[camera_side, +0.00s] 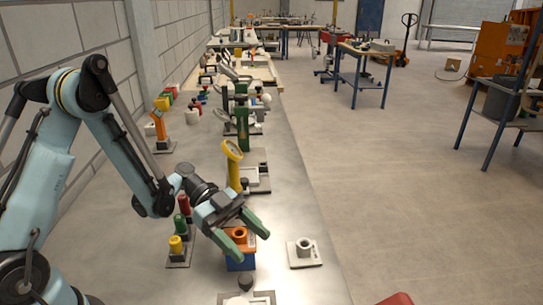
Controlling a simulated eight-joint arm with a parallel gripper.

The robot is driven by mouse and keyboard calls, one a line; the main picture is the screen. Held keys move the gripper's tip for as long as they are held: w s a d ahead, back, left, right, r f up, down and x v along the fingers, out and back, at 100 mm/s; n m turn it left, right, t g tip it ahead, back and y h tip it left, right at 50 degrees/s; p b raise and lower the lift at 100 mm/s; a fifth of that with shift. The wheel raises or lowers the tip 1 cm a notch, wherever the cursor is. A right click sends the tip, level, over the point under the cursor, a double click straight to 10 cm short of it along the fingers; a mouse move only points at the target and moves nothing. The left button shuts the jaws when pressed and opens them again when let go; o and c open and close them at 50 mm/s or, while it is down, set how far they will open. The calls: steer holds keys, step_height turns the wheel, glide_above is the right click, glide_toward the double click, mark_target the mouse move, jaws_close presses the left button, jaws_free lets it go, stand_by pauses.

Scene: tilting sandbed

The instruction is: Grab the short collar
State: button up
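My gripper (253,246) has green fingers that are spread open, pointing down to the right. An orange ring-shaped collar (239,234) sits on a blue block (240,264) below and between the fingers. I cannot tell if either finger touches it, and the fingers hide part of it. A pale grey short collar (304,246) stands upright on a light square plate (305,260) to the right of my gripper, apart from it. I cannot tell from the picture which one is the named short collar.
A stand with red, green and yellow pieces (179,246) is left of my gripper. A tilted yellow ring-topped post (233,160) stands behind it. A dark knob (245,281) is in front. The metal bench (300,180) is clear toward its right edge.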

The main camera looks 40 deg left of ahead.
steer(key=shift+a+f, duration=0.1)
steer(key=shift+f, duration=0.05)
steer(key=c, duration=0.8)
steer(key=shift+w, duration=0.1)
steer(key=shift+c, duration=0.2)
